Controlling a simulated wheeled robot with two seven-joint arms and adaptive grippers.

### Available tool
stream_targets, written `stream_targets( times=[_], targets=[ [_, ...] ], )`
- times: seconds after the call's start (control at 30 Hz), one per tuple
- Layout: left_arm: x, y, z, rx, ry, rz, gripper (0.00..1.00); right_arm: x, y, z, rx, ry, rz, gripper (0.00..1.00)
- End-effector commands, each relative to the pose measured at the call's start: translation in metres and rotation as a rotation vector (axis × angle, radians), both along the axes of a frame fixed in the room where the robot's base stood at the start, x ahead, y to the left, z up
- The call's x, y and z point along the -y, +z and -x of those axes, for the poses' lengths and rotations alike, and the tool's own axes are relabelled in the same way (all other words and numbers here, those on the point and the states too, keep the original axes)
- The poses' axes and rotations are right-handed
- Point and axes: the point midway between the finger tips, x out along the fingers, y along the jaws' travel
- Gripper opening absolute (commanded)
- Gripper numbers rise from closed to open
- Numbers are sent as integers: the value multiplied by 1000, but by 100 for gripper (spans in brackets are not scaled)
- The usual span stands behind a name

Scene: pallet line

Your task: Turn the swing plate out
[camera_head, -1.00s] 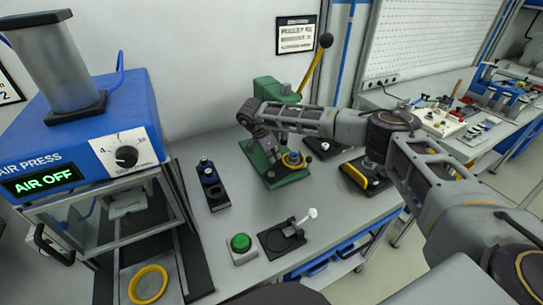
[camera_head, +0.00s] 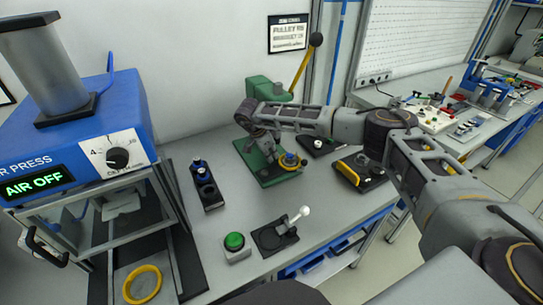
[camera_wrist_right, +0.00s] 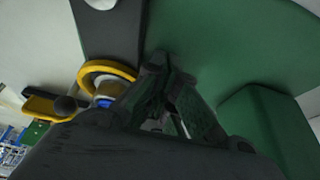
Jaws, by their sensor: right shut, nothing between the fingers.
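A green lever press (camera_head: 278,95) stands on the bench with its green base (camera_head: 262,172) below. At the base's right edge is a yellow ring (camera_head: 293,162) with a blue part in it, which I take to be on the swing plate. The ring also shows in the right wrist view (camera_wrist_right: 85,72), with a dark ball knob (camera_wrist_right: 65,105) beside it. My right gripper (camera_head: 275,156) is shut and empty, close to the press, left of the ring in the head view. In the wrist view its fingers (camera_wrist_right: 172,68) meet just right of the ring; contact cannot be told. My left gripper is out of view.
The press's yellow lever (camera_head: 303,65) rises at the back. A blue air press (camera_head: 80,130) reading AIR OFF stands left. A black block (camera_head: 208,190), a green button (camera_head: 235,241) and a white-knobbed toggle (camera_head: 278,236) sit in front. A black, yellow-edged fixture (camera_head: 352,178) stands right.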

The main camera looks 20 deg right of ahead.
Motion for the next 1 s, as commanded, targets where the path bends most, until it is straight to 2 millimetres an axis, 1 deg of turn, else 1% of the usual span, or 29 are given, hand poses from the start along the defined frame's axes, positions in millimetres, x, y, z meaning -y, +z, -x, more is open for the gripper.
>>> stream_targets(
  times=[0.13, 0.27, 0.5, 1.0],
  targets=[
    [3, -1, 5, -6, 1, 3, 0, 0, 0, 0, -1, 0, 0, 0],
    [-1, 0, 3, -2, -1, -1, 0, 0, 1, 0, 0, 0, 0, 0],
    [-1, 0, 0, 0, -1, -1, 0, -6, 12, 0, -1, 2, 0, 0],
    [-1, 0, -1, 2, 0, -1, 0, -73, 11, 5, -1, 2, 0, 0]
  ],
)
